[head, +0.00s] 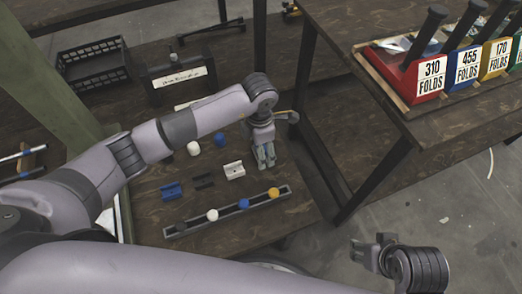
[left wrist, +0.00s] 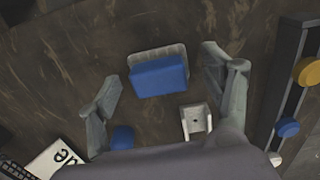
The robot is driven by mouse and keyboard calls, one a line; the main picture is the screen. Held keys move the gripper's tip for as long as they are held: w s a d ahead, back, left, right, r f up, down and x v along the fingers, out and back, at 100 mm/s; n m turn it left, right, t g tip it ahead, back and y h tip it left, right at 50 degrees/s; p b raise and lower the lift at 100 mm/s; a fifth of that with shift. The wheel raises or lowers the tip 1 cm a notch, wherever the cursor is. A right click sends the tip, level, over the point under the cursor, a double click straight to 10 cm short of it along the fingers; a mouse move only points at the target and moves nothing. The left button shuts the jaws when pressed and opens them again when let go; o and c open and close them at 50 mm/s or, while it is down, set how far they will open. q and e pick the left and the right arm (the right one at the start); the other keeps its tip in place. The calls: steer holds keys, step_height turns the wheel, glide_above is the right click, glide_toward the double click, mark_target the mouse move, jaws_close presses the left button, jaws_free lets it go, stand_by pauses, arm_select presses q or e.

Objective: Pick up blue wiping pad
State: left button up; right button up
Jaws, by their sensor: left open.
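The blue wiping pad (left wrist: 160,77) shows in the left wrist view as a blue block on a pale ribbed base, lying on the dark wooden surface. My left gripper (left wrist: 161,66) is open, with one finger to each side of the pad in the picture. I see no contact, and its height above the pad is unclear. In the head view my left gripper (head: 266,161) points down over the bench, and I cannot make out the pad there. My right gripper (head: 368,248) is at the lower right over the floor, away from the bench; its finger gap is unclear.
Near the left gripper are a white bracket (head: 234,170), a blue knob (head: 219,139) and a blue bracket (head: 171,191). A grey rail (head: 227,213) with coloured knobs lies at the bench front. A black crate (head: 92,66) stands behind. A right table (head: 458,122) holds coloured bins.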

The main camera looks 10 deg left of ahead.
arm_select(q)
steer(key=c, duration=1.1)
steer(key=shift+r, duration=0.15)
steer(key=shift+c, duration=0.2)
steer(key=shift+r, duration=0.3)
step_height(320, 180, up, 4)
steer(key=shift+r+p, duration=0.1)
steer(key=shift+p, duration=0.5)
step_height(320, 180, up, 15)
steer(key=p, duration=0.2)
arm_select(e)
steer(key=s+x, duration=0.1)
steer(key=x, duration=0.8)
steer(key=shift+f+g, duration=0.3)
steer(key=shift+f, duration=0.15)
steer(key=shift+s+a, duration=0.1)
arm_select(q)
steer(key=o, duration=0.5)
steer(key=c, duration=0.5)
